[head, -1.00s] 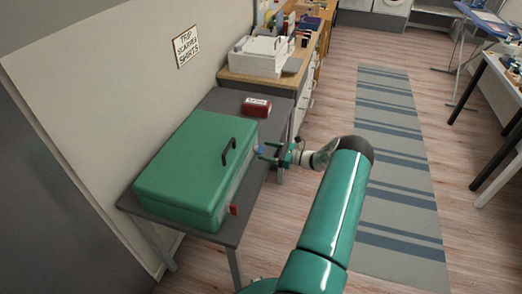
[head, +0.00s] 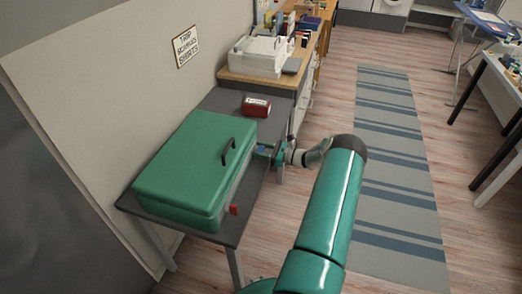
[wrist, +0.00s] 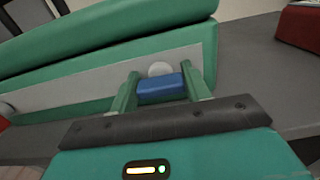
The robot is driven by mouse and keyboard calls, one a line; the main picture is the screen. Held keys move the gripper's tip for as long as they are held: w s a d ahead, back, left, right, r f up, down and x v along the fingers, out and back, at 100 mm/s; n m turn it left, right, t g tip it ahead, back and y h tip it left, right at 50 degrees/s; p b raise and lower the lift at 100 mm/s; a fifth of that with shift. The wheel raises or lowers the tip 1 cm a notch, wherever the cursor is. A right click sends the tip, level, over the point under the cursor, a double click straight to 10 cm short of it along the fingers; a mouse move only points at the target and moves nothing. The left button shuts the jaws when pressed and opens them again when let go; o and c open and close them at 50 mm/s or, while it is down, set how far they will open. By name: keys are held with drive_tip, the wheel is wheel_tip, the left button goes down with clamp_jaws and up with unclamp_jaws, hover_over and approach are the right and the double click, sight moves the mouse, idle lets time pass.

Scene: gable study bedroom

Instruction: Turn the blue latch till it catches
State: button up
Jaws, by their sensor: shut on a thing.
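A green case (head: 195,170) with a dark handle on its lid (head: 228,150) stands on a grey table. The blue latch (wrist: 162,88) is on the case's front face, in front of a pale round pivot (wrist: 160,69). In the wrist view, my gripper (wrist: 163,90) has its two green fingers on either side of the blue latch and is shut on it. The latch looks slightly tilted in that view. In the head view, my gripper (head: 268,150) is at the far end of the case's front, and the latch is small there. A red latch (head: 234,209) is at the near end.
A red box with a white label (head: 256,106) lies on the grey table (head: 222,101) behind the case. A wooden desk (head: 262,82) with a white printer-like device (head: 257,56) stands farther back. The floor to the right is open, with a striped rug (head: 390,160).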

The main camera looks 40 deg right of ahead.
drive_tip(key=shift+m, duration=0.3)
drive_tip(key=m, duration=0.3)
drive_tip(key=shift+m, duration=0.3)
drive_tip(key=m, duration=0.4)
drive_tip(key=shift+d+f, duration=0.1)
drive_tip(key=m, duration=0.9)
drive_tip(key=shift+f+m, duration=0.1)
drive_tip(key=shift+m, duration=0.2)
drive_tip(key=shift+o, duration=0.2)
drive_tip(key=o, duration=1)
drive_tip(key=shift+c, duration=0.2)
